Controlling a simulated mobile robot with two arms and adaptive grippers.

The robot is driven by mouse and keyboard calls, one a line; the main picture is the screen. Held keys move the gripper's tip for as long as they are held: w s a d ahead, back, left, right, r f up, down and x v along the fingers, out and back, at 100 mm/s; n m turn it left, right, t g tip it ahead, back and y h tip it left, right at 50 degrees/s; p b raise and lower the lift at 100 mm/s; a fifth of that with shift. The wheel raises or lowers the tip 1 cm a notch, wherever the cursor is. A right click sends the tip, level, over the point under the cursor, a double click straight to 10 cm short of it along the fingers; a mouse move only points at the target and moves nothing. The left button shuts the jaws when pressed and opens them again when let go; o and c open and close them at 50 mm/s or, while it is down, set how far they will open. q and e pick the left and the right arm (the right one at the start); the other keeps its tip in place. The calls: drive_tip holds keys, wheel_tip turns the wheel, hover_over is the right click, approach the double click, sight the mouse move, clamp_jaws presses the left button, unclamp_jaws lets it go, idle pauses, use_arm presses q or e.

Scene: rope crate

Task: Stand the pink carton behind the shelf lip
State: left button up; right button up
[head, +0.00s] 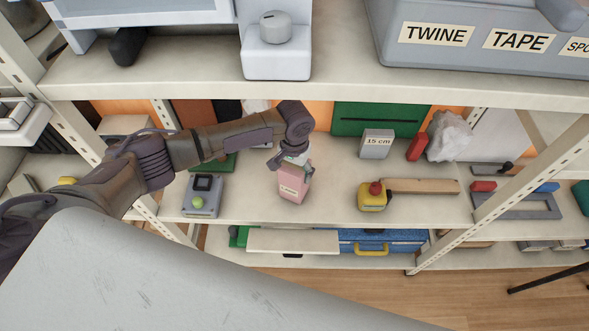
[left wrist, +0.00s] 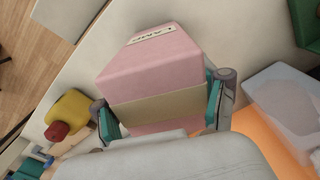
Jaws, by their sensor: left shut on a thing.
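The pink carton (head: 293,186) is on or just above the middle shelf (head: 330,205) in the head view, close to upright with a slight tilt. It has a small pale label. My left gripper (head: 291,160) comes down on its top and is shut on it. In the left wrist view the carton (left wrist: 155,75) fills the middle, with a teal fingertip of the gripper (left wrist: 160,107) on each side. I cannot tell whether the carton's base touches the shelf. A separate shelf lip is hard to make out. My right gripper is not in view.
A grey device with a green button (head: 200,200) stands left of the carton. A yellow block with a red knob (head: 372,197) and a wooden bar (head: 425,186) lie to the right. A grey "15 cm" box (head: 377,144) stands behind. The upper shelf (head: 345,83) overhangs.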

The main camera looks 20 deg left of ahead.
use_arm(q)
drive_tip(key=shift+f, duration=0.1)
drive_tip(key=o, duration=1.4)
drive_tip(key=shift+r, duration=3.75)
